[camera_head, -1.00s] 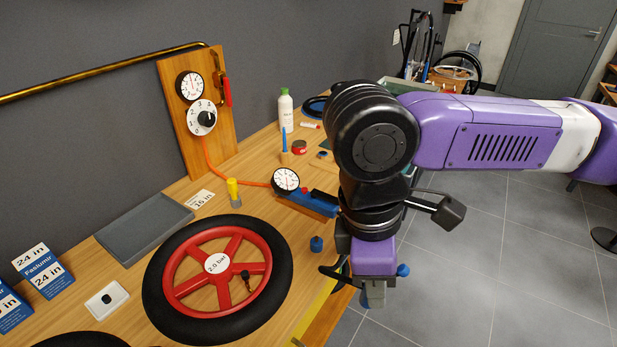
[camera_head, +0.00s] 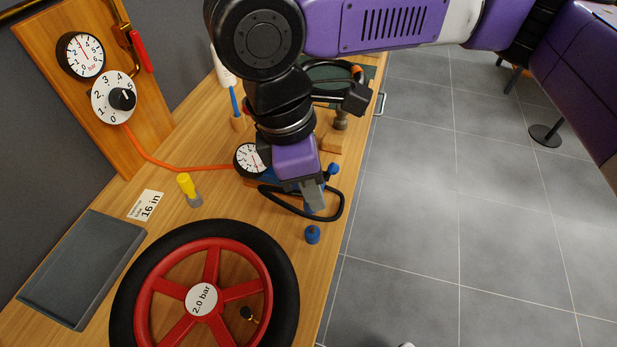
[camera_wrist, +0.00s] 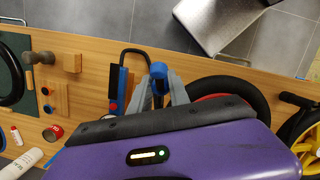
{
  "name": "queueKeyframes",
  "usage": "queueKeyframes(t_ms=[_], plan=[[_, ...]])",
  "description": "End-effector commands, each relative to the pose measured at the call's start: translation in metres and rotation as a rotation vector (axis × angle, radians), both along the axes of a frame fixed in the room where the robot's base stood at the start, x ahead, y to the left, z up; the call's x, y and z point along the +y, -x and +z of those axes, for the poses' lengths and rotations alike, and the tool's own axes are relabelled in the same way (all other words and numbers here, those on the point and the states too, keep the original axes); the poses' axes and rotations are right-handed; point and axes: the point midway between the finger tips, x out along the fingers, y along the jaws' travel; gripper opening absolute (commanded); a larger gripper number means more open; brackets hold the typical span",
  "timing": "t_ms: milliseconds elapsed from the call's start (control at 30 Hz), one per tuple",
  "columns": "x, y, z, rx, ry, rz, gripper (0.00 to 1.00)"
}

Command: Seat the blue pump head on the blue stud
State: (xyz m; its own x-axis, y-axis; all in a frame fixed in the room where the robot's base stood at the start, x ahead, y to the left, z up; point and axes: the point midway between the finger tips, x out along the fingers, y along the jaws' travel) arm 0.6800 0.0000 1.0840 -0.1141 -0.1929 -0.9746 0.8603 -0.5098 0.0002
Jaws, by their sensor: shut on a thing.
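My gripper (camera_head: 313,207) is shut on the blue pump head, and little of the head shows between the fingers in the head view. In the wrist view the blue pump head (camera_wrist: 158,71) sits between the two grey fingertips. A black hose (camera_head: 338,210) loops from it back toward the pump body, whose blue side (camera_wrist: 114,82) shows in the wrist view.
A red-spoked wheel with a black tyre (camera_head: 125,300) lies left of the stud. The pump gauge (camera_head: 250,157) and orange hose (camera_head: 165,165) are behind. A yellow-topped piece (camera_head: 187,185) stands further left.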

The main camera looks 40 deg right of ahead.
Motion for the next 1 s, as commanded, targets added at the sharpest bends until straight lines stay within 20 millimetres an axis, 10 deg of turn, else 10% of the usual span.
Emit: queueKeyframes(t_ms=[1000], plan=[[0.0,0.0,-0.062,0.0,-0.001,0.0,0.0]])
